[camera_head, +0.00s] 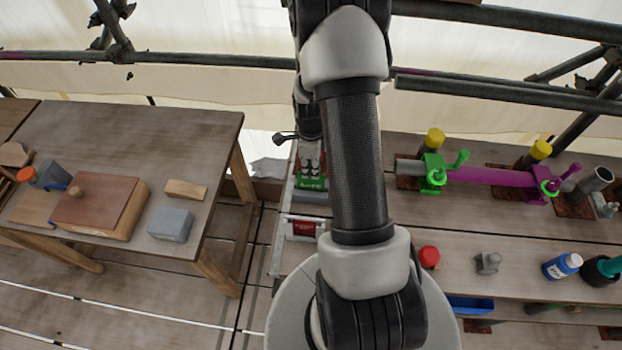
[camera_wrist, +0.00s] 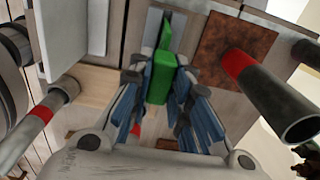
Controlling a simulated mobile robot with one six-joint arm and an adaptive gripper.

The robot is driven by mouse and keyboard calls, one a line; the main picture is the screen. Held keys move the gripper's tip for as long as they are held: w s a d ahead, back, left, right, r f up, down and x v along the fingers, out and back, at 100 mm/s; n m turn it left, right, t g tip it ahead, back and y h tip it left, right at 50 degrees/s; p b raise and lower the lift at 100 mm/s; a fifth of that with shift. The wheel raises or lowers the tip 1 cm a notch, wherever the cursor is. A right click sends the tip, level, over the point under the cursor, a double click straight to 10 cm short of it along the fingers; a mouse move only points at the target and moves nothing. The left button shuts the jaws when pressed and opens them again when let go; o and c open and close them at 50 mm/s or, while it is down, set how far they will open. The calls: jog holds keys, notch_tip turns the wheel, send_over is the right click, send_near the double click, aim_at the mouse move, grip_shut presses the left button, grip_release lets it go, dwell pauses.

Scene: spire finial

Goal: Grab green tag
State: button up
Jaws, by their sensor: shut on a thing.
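A green tag (camera_wrist: 162,78) sits between the two fingers of my gripper (camera_wrist: 160,70) in the wrist view. The fingers are shut on it from both sides. A green panel with pale markings (camera_head: 311,168) shows in the head view at the left edge of the right bench, partly covered by my arm. I cannot tell from the head view whether it is the same piece.
The right bench (camera_head: 480,222) holds a red-capped item (camera_head: 429,257), a blue bottle (camera_head: 562,266) and a purple bar (camera_head: 490,177) in green clamps. In the wrist view, a red-banded pipe (camera_wrist: 270,92) stands close on the right and another pipe (camera_wrist: 38,122) on the left.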

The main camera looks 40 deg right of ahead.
grip_shut()
